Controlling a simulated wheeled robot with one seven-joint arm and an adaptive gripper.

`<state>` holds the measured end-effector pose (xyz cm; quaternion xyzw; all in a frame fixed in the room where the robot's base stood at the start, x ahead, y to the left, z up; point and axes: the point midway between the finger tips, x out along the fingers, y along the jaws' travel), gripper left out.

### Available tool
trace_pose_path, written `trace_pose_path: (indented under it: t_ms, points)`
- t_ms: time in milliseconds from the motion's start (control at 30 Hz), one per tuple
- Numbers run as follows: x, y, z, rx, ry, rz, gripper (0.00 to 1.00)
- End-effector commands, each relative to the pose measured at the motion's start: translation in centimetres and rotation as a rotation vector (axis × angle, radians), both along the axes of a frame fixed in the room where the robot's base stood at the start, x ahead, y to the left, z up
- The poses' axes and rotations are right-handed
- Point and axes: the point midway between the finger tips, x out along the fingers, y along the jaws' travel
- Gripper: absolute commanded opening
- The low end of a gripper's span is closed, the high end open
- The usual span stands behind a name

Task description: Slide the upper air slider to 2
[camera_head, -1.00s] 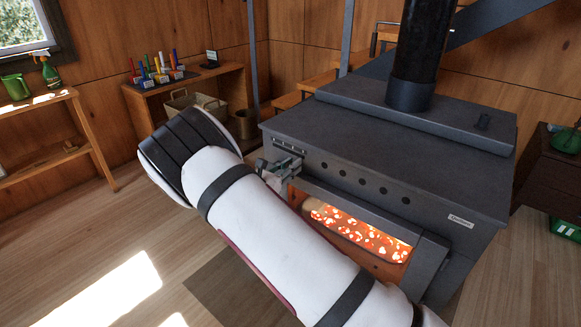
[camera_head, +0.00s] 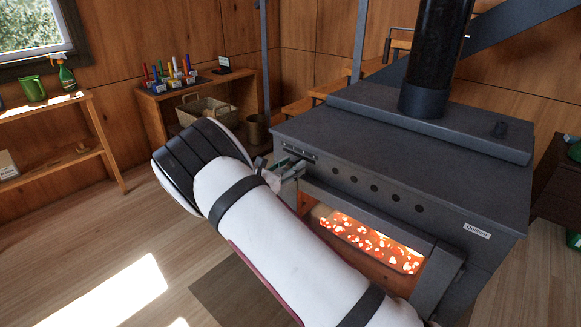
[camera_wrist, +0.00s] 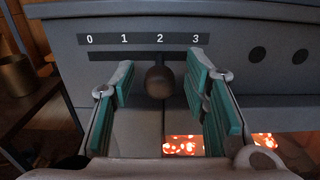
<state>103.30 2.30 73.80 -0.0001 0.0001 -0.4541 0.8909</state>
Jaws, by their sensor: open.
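The upper air slider is a round brown knob (camera_wrist: 159,82) on a dark slot (camera_wrist: 110,56) in the stove front. In the wrist view it sits directly below the 2 of the scale marked 0, 1, 2, 3 (camera_wrist: 143,39). My gripper (camera_wrist: 163,88) is open, with one teal-padded finger on each side of the knob and a visible gap to both. In the head view my gripper (camera_head: 285,168) is at the stove's upper left front corner, and the knob cannot be made out there.
The dark stove (camera_head: 390,140) has a row of round holes (camera_head: 386,190) right of the scale. Glowing embers (camera_head: 368,242) show in the firebox below. A basket (camera_head: 203,110) and a metal bucket (camera_head: 257,129) stand behind, left of the stove. Floor at left is open.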

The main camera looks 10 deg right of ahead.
Motion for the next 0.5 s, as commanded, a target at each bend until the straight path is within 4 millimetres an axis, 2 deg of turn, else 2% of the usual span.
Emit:
trace_pose_path:
  t_ms: [167,500]
  points:
    - [-0.8,1.4,0.0,0.001,0.001,0.004,0.42]
    - [-4.8,6.8,0.0,0.002,0.000,0.003,0.42]
